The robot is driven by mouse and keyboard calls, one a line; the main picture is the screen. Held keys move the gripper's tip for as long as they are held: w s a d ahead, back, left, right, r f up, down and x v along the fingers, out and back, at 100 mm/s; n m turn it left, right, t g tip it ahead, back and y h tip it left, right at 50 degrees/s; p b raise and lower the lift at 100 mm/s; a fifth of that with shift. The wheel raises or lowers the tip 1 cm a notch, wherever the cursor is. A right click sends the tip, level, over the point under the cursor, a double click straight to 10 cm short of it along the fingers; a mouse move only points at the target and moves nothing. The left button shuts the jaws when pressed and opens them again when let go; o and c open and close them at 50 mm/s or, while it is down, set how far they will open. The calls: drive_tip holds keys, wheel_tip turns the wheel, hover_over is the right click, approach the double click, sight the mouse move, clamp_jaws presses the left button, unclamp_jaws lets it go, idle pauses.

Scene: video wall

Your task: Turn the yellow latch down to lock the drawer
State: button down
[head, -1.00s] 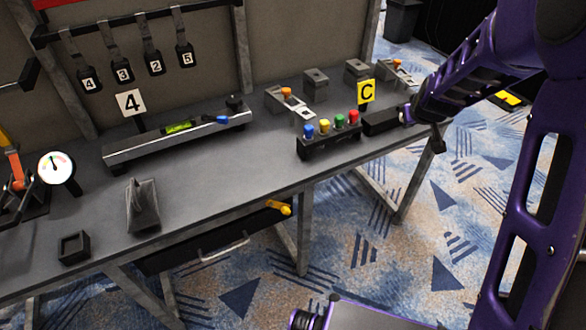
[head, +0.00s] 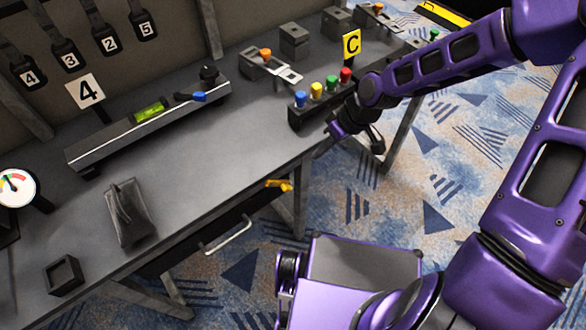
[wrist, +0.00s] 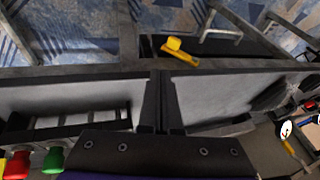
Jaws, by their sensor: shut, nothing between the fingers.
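The yellow latch (head: 280,185) sits under the table's front edge, at the right end of the drawer (head: 190,247). Its yellow bar lies roughly sideways in the head view. In the wrist view the latch (wrist: 180,52) shows a round knob and a short bar, just beyond the table edge. The drawer has a pale bar handle (head: 228,238) and looks closed. My gripper (head: 322,150) is shut and empty near the table's front edge, above and right of the latch and apart from it. In the wrist view its dark fingers (wrist: 157,80) point toward the latch.
A block with coloured buttons (head: 310,114) stands close behind my gripper. A table leg (head: 300,195) is just right of the latch. A grey wedge-like piece (head: 127,213) and a small open box (head: 64,275) lie on the left. The middle tabletop is clear.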

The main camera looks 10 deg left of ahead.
drive_tip(key=b, duration=0.3)
approach(290, 191)
drive_tip(key=w+a+f, duration=0.1)
drive_tip(key=w+f, duration=0.1)
drive_tip(key=w, duration=0.1)
drive_tip(key=shift+s+a+f+b, duration=0.2)
drive_tip(key=shift+s+a+f, duration=0.3)
drive_tip(key=shift+f, duration=0.1)
drive_tip(key=shift+s+a+f+b, duration=0.2)
drive_tip(key=shift+s+a+f, duration=0.3)
drive_tip(key=shift+f, duration=0.1)
drive_tip(key=shift+f+g+y+p, duration=0.35)
drive_tip(key=shift+g+y+p, duration=0.15)
drive_tip(key=shift+p, duration=0.25)
drive_tip(key=shift+f+g+y, duration=0.3)
drive_tip(key=shift+y, duration=0.1)
drive_tip(key=shift+s+a+f+m+g+y, duration=0.1)
drive_tip(key=shift+f+m+g+y, duration=0.1)
drive_tip(key=shift+f+g+y, duration=0.2)
drive_tip(key=shift+s+a+f+m+g+y, duration=0.1)
drive_tip(key=shift+f+m+g+y, duration=0.1)
drive_tip(key=shift+f+g+y, duration=0.15)
drive_tip(key=shift+s+a+f+b, duration=0.4)
drive_tip(key=shift+f+b, duration=0.25)
drive_tip(key=shift+b, duration=0.3)
drive_tip(key=shift+s+f, duration=0.1)
drive_tip(key=shift+s, duration=0.05)
